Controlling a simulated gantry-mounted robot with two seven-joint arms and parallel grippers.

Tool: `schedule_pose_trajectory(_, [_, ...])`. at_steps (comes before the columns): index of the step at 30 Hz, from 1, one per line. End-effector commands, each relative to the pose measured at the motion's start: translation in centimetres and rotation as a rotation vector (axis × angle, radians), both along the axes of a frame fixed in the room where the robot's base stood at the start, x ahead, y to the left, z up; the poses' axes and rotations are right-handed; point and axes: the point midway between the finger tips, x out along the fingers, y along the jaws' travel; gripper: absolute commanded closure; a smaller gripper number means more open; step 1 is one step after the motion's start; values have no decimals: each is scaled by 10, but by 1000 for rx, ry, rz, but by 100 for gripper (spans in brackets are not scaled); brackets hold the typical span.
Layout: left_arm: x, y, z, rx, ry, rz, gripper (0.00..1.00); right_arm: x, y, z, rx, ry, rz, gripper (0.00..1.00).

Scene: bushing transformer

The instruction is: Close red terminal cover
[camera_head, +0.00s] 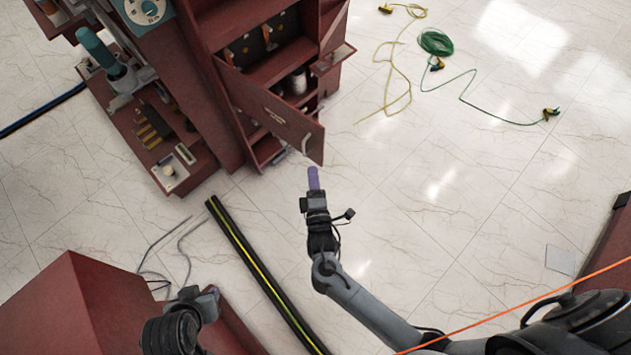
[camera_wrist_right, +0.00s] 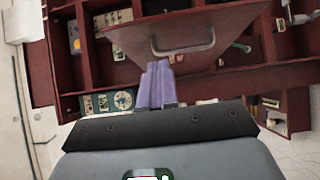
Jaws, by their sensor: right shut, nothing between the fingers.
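The red terminal cover (camera_head: 268,112) is a dark red panel with a small handle. It stands swung open from the front of the red cabinet (camera_head: 205,75). In the right wrist view the cover (camera_wrist_right: 145,40) and its grey handle (camera_wrist_right: 184,48) are just beyond the fingertips. My right gripper (camera_head: 313,178) has purple fingers, shut and empty, just below the cover's near corner in the picture; its fingers also show in the right wrist view (camera_wrist_right: 155,85). I cannot tell whether they touch the cover. My left gripper (camera_head: 212,292) is low at the left, its fingers mostly hidden.
Open shelves (camera_head: 275,60) show behind the cover. A red box (camera_head: 80,310) stands at lower left. Green and yellow cables (camera_head: 436,43) lie at upper right. The floor at right is largely clear.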

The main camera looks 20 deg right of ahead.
Motion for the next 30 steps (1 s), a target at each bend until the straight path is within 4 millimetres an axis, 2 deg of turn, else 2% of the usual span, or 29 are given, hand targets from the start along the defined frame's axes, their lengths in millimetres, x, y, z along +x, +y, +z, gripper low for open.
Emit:
schedule_pose_trajectory(6, [0, 1, -6, 4, 0, -3, 68, 39, -11, 0, 2, -2, 0, 100])
schedule_pose_trajectory(9, [0, 2, -5, 8, 2, -5, 68, 44, -25, 0, -1, -1, -1, 100])
schedule_pose_trajectory(15, [-1, 3, -6, 14, 2, -9, 68, 53, -40, 0, 2, -1, 0, 100])
schedule_pose_trajectory(30, [-1, 1, -5, 6, 2, -3, 68, 56, -46, 0, 1, 1, 1, 100])
